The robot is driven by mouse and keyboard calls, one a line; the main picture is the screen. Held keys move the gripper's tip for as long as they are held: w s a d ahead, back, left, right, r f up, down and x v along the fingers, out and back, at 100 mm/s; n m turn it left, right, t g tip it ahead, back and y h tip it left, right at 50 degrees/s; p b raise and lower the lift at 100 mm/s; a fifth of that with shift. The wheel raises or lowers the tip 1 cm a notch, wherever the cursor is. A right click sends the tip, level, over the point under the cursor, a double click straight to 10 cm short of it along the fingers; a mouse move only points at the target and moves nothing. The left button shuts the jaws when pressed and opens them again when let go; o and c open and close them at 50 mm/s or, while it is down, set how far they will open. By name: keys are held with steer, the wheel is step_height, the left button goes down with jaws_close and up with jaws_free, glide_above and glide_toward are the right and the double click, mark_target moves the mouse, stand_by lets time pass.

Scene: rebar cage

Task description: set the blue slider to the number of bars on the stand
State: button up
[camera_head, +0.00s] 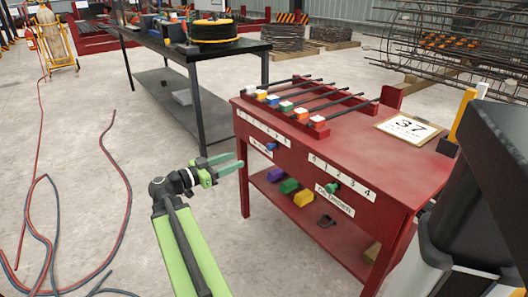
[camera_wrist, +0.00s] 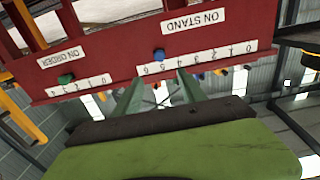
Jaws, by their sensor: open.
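The blue slider (camera_head: 271,147) is a small knob on the front of the red table (camera_head: 246,195). In the wrist view the blue slider (camera_wrist: 158,55) appears upside down beside the "ON STAND" number strip (camera_wrist: 205,56), near the 5; its exact setting is hard to read. Several dark bars (camera_head: 340,104) lie across the red stand (camera_head: 327,132) on the table, with coloured blocks (camera_head: 287,105) at their near ends. My gripper (camera_head: 235,161) is open and empty in front of the table. In the wrist view my gripper's fingers (camera_wrist: 160,76) straddle the slider's line, apart from it.
A green slider (camera_head: 333,187) with its own "ON ORDER" strip is further right on the table front. A card reading 37 (camera_head: 408,128) lies on top. Coloured blocks (camera_head: 289,186) sit on the lower shelf. A dark workbench (camera_head: 200,50) stands behind; hoses (camera_head: 125,190) lie on the left floor.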

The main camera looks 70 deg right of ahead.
mark_target(268, 147)
steer(key=x, duration=1.4)
steer(key=shift+w, duration=0.1)
jaws_close()
stand_by(0.7)
